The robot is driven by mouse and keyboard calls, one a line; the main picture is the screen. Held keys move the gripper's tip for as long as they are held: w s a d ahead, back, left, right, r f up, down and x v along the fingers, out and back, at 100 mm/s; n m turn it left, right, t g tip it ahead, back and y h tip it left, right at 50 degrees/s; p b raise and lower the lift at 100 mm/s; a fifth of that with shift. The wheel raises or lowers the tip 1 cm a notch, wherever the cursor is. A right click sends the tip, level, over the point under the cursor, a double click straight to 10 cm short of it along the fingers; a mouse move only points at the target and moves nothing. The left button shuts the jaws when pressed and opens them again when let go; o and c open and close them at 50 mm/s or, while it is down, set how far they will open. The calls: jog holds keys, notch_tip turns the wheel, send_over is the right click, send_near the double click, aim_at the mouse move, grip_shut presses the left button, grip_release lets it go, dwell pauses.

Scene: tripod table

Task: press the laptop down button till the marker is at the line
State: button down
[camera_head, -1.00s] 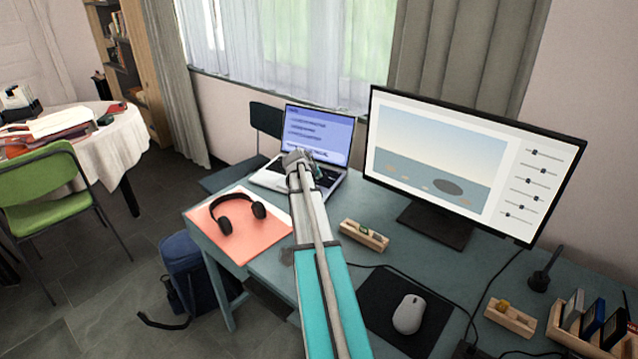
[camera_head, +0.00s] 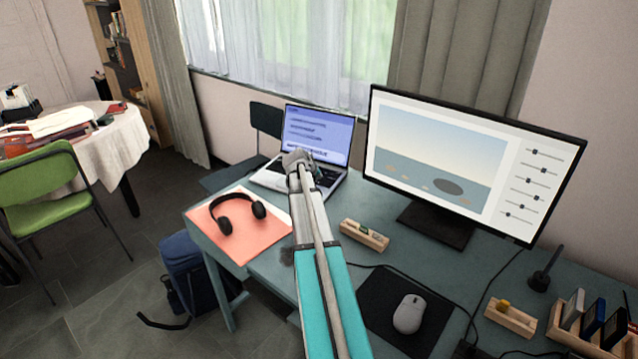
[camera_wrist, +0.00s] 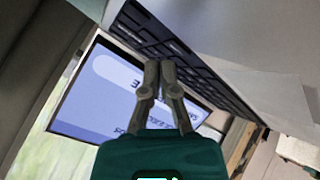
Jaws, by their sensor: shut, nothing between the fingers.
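The laptop (camera_head: 268,181) stands open at the back left of the desk. Its blue screen (camera_head: 318,135) shows several lines of dark text, too small to read. My gripper (camera_head: 318,172) is over the laptop's keyboard, partly hidden by my own arm. In the wrist view my gripper (camera_wrist: 159,66) is shut and empty, its fingertips at the edge of the dark keyboard (camera_wrist: 185,55), with the screen (camera_wrist: 110,90) behind. I cannot tell whether the fingertips touch a key. The down button, the marker and the line cannot be made out.
A large monitor (camera_head: 545,190) with sliders stands right of the laptop. Headphones (camera_head: 222,224) lie on an orange folder (camera_head: 262,245) at left. A small wooden holder (camera_head: 364,236) and a mouse (camera_head: 409,314) on a dark pad are to the right of my arm.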

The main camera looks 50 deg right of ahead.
aim_at(317, 183)
jog(key=shift+f+b, duration=0.55)
jog(key=shift+f, duration=0.1)
dwell(0.8)
jog(key=shift+r, duration=0.15)
jog(key=shift+r+p, duration=0.6)
jog(key=shift+p, duration=0.15)
jog(key=shift+r, duration=0.1)
jog(key=shift+r+p, duration=2.4)
jog(key=shift+p, duration=0.1)
